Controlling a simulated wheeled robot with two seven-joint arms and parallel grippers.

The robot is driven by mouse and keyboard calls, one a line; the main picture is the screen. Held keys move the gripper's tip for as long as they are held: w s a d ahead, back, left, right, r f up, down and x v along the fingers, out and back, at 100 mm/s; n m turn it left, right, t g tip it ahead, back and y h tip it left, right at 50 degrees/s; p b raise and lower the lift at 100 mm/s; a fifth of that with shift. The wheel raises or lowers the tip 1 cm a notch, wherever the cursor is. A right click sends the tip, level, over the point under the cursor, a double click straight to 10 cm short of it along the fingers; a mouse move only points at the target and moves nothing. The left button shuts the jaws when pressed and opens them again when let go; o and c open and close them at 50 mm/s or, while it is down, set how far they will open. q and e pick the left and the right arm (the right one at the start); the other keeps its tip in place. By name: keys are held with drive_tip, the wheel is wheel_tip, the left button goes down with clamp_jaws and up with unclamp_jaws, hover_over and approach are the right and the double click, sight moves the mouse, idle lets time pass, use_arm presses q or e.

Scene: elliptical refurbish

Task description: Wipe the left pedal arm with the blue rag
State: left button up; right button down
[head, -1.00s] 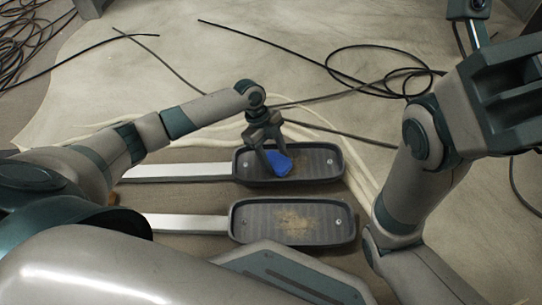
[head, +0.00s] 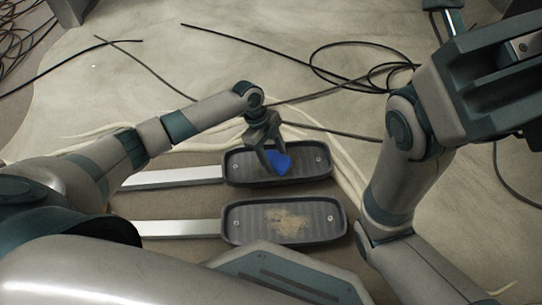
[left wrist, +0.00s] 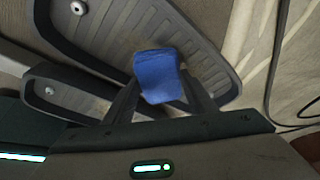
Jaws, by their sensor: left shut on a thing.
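Two dark, ribbed oval pedals lie side by side on the floor in the head view: a farther one (head: 234,165) and a nearer one (head: 340,222). Each has a flat silver arm running left, the farther arm (head: 172,178) and the nearer arm (head: 180,228). The nearer pedal bears a tan patch of dirt (head: 287,222). My left gripper (head: 268,155) points down over the farther pedal, shut on the blue rag (head: 279,163). The rag also shows between the fingers in the left wrist view (left wrist: 158,76). Whether it touches the pedal, I cannot tell. My right gripper is not seen.
A loop of black cable (head: 350,62) lies on the pale floor covering (head: 230,65) beyond the pedals. Pale strands (head: 345,175) run close around the farther pedal. More cables (head: 22,50) lie at the far left.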

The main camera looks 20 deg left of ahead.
sight(288, 158)
use_arm(q)
drive_tip(key=shift+w+d+r, duration=0.1)
drive_tip(key=shift+w+d, duration=0.15)
drive_tip(key=shift+d, duration=0.25)
drive_tip(key=shift+w+d, duration=0.2)
drive_tip(key=shift+d, duration=0.3)
drive_tip(key=shift+w+d+r+p, duration=0.1)
drive_tip(key=shift+w+d+p, duration=0.3)
drive_tip(key=shift+d, duration=0.3)
drive_tip(key=shift+w+d, duration=0.45)
drive_tip(key=shift+d, duration=0.4)
drive_tip(key=shift+w+d, duration=0.4)
drive_tip(key=shift+d, duration=0.4)
drive_tip(key=shift+w+d, duration=0.4)
drive_tip(key=shift+d, duration=0.35)
drive_tip(key=shift+r, duration=0.1)
drive_tip(key=shift+r+p, duration=0.15)
drive_tip(key=shift+p, duration=0.35)
